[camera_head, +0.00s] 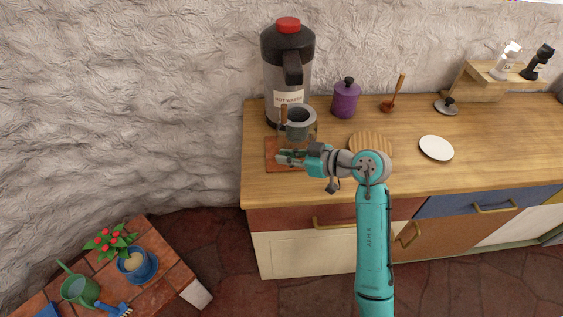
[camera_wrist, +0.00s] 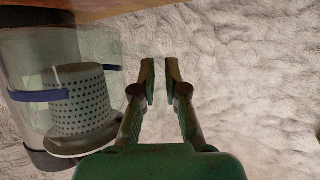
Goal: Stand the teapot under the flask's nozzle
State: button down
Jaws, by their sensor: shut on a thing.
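The flask (camera_head: 288,97) stands upright against the wall, with a grey body, a black top and a red knob. Its black nozzle (camera_head: 292,70) juts out at the front. The glass teapot (camera_head: 309,131), with a grey infuser, appears upright in front of the flask's base, below the nozzle in the picture. Its clear body also shows at the left of the wrist view (camera_wrist: 108,45), with the perforated infuser inside. My gripper (camera_head: 283,156) is shut on the teapot; the gripped part is unclear. I cannot tell whether the teapot touches the surface below.
A reddish square mat (camera_head: 275,163) lies under the gripper. A round wooden board (camera_head: 372,141), a white plate (camera_head: 436,148), a purple canister (camera_head: 345,101) and a small wooden-handled tool (camera_head: 394,94) are to the right. A shelf (camera_head: 482,79) holds two bottles. Bare counter lies right of the plate.

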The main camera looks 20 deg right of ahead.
jog(key=shift+w+a, duration=0.45)
jog(key=shift+w, duration=0.1)
jog(key=shift+w+a+f, duration=0.1)
jog(key=shift+f, duration=1.6)
jog(key=c, duration=1.2)
grip_release()
jog(key=shift+f, duration=0.15)
jog(key=shift+d+r, duration=0.2)
jog(key=v, duration=1.1)
jog(key=shift+s+r, duration=0.2)
jog(key=shift+s, duration=0.15)
